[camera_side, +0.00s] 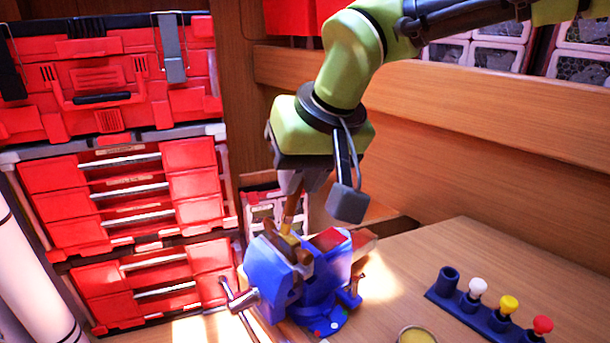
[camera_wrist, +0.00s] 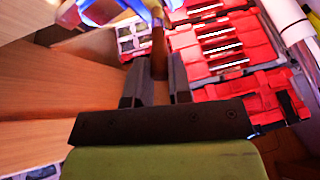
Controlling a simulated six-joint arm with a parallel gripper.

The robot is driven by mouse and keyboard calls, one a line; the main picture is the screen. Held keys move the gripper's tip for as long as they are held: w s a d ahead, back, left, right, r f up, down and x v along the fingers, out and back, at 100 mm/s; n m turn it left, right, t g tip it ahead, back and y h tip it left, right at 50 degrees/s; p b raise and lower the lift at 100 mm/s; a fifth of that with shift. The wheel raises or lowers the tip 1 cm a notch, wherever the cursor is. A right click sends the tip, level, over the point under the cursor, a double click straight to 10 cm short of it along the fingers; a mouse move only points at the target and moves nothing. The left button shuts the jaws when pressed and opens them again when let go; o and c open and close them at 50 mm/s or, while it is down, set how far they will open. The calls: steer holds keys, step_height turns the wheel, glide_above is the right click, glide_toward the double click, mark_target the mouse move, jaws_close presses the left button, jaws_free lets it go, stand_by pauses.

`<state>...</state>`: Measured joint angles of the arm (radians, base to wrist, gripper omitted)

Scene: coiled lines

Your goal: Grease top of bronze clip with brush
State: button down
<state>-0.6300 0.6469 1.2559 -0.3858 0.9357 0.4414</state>
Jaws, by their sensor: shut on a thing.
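My gripper (camera_side: 296,184) is shut on a thin brown brush (camera_side: 288,222) and points it down at the blue vise (camera_side: 268,272). The brush also shows between the fingers in the wrist view (camera_wrist: 158,58). A small gold-coloured piece (camera_side: 291,240), which looks like the bronze clip, is at the vise jaws right by the brush's lower end. I cannot tell whether the brush touches it. The wrist view shows only part of the vise (camera_wrist: 118,10), blurred at the top edge. A round tin with a yellow filling (camera_side: 418,336) is cut off at the bottom edge of the side view.
A blue rack (camera_side: 470,315) at the right holds pieces with white, yellow and red tops; its left holder (camera_side: 447,281) looks empty. Red drawer cases (camera_side: 150,190) stand at the left, with a wooden wall (camera_side: 450,110) behind. The wooden bench (camera_side: 480,250) is clear between vise and rack.

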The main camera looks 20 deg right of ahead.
stand_by(0.3)
steer(key=shift+s+d+f, duration=0.1)
steer(key=shift+s+d, duration=0.1)
steer(key=shift+s, duration=0.4)
steer(key=shift+s, duration=0.1)
steer(key=shift+s+d, duration=0.25)
steer(key=shift+s, duration=0.25)
step_height(320, 180, up, 7)
stand_by(0.8)
